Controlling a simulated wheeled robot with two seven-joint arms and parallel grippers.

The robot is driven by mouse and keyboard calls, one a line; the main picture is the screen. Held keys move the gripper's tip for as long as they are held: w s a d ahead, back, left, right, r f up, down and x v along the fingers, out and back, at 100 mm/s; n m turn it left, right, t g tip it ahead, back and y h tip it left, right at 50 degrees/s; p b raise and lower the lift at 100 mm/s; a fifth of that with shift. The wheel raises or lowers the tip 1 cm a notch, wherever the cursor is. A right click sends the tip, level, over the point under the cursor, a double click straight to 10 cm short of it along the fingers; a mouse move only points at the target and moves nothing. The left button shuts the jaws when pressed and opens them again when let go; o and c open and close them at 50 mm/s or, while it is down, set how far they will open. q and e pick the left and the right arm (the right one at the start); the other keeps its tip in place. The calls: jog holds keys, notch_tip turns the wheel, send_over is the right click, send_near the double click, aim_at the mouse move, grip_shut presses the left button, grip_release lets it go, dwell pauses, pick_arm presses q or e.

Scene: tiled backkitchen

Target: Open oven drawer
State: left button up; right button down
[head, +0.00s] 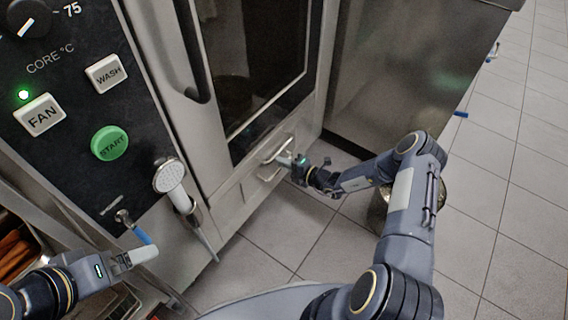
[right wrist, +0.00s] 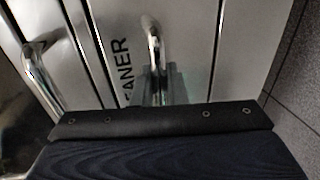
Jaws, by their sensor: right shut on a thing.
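The oven (head: 230,190) stands in the middle of the head view, with its tall dark glass door (head: 262,65) closed. Low on its front is a metal drawer front with a handle (head: 277,149), and it looks flush with the oven. My right gripper (head: 288,159) is at this handle. In the right wrist view its fingers (right wrist: 157,85) are shut on the lower end of the upright metal handle (right wrist: 154,45), beside lettering reading "EANER". My left gripper (head: 142,255) is at the lower left, away from the drawer; its finger gap is not clear.
A control panel (head: 75,110) with buttons and a hand shower (head: 170,178) are at the left. A second metal handle (right wrist: 40,70) shows in the right wrist view. A steel cabinet (head: 400,75) stands right of the oven. Tiled floor (head: 285,235) lies clear in front of the drawer.

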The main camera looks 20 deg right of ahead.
jog(key=shift+s, duration=0.1)
jog(key=f+p+v, duration=0.1)
jog(key=f+v, duration=0.1)
jog(key=v, duration=0.8)
jog(key=f+p+v, duration=0.1)
jog(key=f+v, duration=0.1)
jog(key=v, duration=0.9)
jog(key=shift+s+d+f, duration=0.25)
jog(key=shift+s, duration=0.1)
jog(key=c, duration=1.5)
grip_release()
jog(key=shift+c, duration=0.2)
jog(key=p+v, duration=0.1)
jog(key=v, duration=0.6)
jog(key=shift+s+d+p, duration=0.25)
jog(key=shift+s+p, duration=0.05)
jog(key=shift+p, duration=0.1)
